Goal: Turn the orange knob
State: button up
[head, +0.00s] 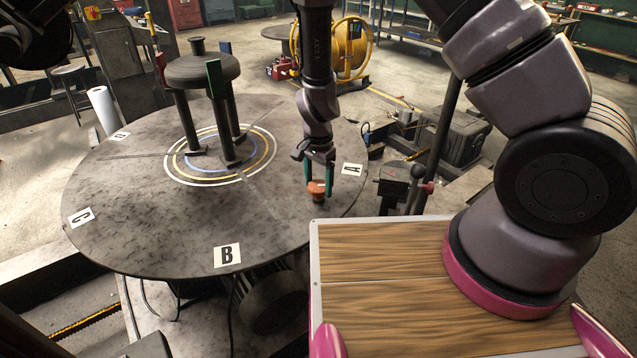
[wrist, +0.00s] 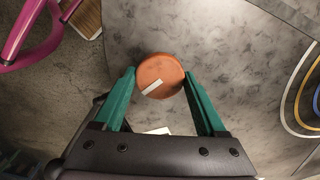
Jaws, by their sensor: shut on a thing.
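The orange knob (head: 317,189) is a small round cap near the right edge of the grey round table, beside the label A. In the wrist view the knob (wrist: 163,72) shows from above, with a white stripe slanting on its top. My gripper (head: 318,180) points down over it, with green-padded fingers on either side. In the wrist view my gripper (wrist: 158,84) has its two fingertips at the knob's left and right sides. It is shut on the knob. The exact contact at the lower edges is hidden.
The round table (head: 140,240) carries labels B (head: 227,255), C (head: 82,217) and D (head: 120,136). A dark fixture with a disc top (head: 202,70) stands on legs over coloured rings. A small vise-like device (head: 392,188) stands just right of the gripper.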

aim_at(318, 185)
jog(key=o, duration=1.3)
notch_tip(318, 185, up, 11)
jog(key=shift+f, duration=0.1)
